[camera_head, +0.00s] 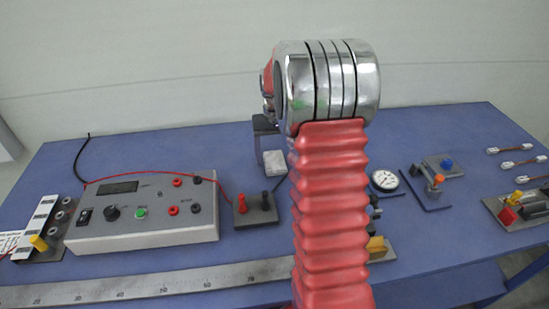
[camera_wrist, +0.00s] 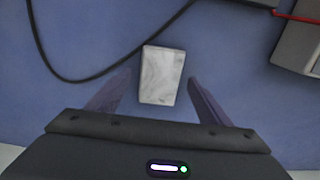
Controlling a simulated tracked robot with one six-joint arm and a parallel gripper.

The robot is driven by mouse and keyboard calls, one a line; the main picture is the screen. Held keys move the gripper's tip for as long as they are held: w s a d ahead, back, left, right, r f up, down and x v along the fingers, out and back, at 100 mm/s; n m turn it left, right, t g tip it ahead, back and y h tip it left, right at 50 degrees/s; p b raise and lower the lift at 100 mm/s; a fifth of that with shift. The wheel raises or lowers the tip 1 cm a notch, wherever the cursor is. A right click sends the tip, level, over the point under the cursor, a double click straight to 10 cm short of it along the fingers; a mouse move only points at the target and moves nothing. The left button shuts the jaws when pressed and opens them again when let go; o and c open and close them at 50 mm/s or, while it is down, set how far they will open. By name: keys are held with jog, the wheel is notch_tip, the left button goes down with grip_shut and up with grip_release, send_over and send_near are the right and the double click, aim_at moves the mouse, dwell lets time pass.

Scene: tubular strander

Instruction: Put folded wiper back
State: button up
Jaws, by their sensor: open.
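The folded wiper (camera_wrist: 162,75), a small pale grey-white block, lies on the blue bench top in the wrist view. My gripper (camera_wrist: 160,84) is open, with one finger to the left and one to the right of the wiper. Both fingers look apart from it, and how far above the bench they are I cannot tell. In the head view the wiper (camera_head: 274,162) shows just left of my red arm, below the dark part of my gripper (camera_head: 264,140). My arm hides part of the bench behind it.
A black cable (camera_wrist: 66,80) curves left of the wiper. A grey meter box (camera_head: 145,215) and a terminal block (camera_head: 255,210) with a red wire stand at left. A steel ruler (camera_head: 150,287) lies along the front. A round gauge (camera_head: 385,179) sits at right.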

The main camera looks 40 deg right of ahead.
aim_at(274, 161)
notch_tip(274, 161, up, 11)
jog(key=shift+f, duration=0.15)
jog(key=shift+a, duration=0.1)
dwell(0.7)
jog(key=s+a+r+n+t, duration=0.1)
jog(key=s+a+r, duration=0.3)
jog(key=a, duration=0.3)
jog(key=s+a+r+n+t, duration=0.1)
jog(key=s+a+r, duration=0.25)
jog(key=a, duration=0.35)
jog(key=s+a+f+n+t, duration=0.3)
jog(key=s+a, duration=0.8)
jog(key=s, duration=0.4)
jog(key=shift+s+a+t, duration=0.3)
jog(key=shift+s, duration=0.05)
jog(key=shift+s, duration=0.1)
